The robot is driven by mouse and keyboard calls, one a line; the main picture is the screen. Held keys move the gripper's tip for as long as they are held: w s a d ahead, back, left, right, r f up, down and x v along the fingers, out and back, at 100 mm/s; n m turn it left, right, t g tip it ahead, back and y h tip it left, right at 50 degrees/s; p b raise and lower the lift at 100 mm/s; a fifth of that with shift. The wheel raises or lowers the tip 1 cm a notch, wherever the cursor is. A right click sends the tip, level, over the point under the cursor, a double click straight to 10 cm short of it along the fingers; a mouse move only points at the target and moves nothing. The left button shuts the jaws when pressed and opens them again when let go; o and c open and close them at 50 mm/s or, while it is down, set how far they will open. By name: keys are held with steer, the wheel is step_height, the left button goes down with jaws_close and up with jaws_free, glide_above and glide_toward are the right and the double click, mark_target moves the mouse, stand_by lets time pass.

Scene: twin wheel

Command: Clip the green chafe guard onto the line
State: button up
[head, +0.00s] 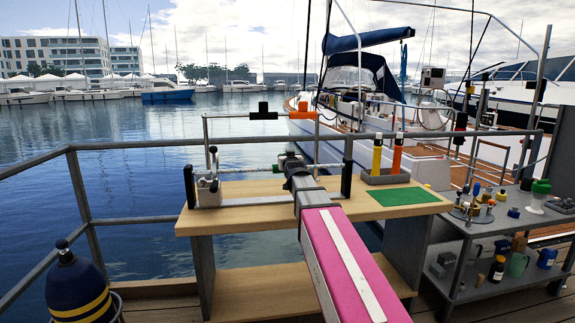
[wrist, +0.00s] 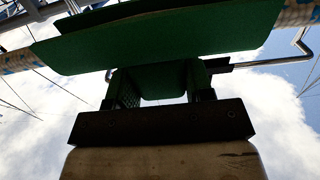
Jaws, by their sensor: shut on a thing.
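The green chafe guard (wrist: 165,45) spans the upper part of the wrist view as a wide, curved green shell. My gripper (wrist: 160,84) is shut on its narrower green underside. The line (wrist: 297,12), a pale rope with bluish marks, shows beyond the guard's right end and again at its left end. The guard hides the stretch between, so I cannot tell whether it is around the line or only against it.
A black piece (head: 263,112) and an orange piece (head: 303,110) sit on the raised bar behind the wooden bench (head: 240,188). A green mat (head: 404,196) and a grey tray (head: 385,178) with yellow and orange cylinders are at right. A cluttered grey shelf (head: 480,225) stands beyond.

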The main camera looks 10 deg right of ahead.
steer(key=shift+f, duration=0.3)
steer(key=o, duration=1)
steer(key=shift+o, duration=0.2)
steer(key=shift+s, duration=0.1)
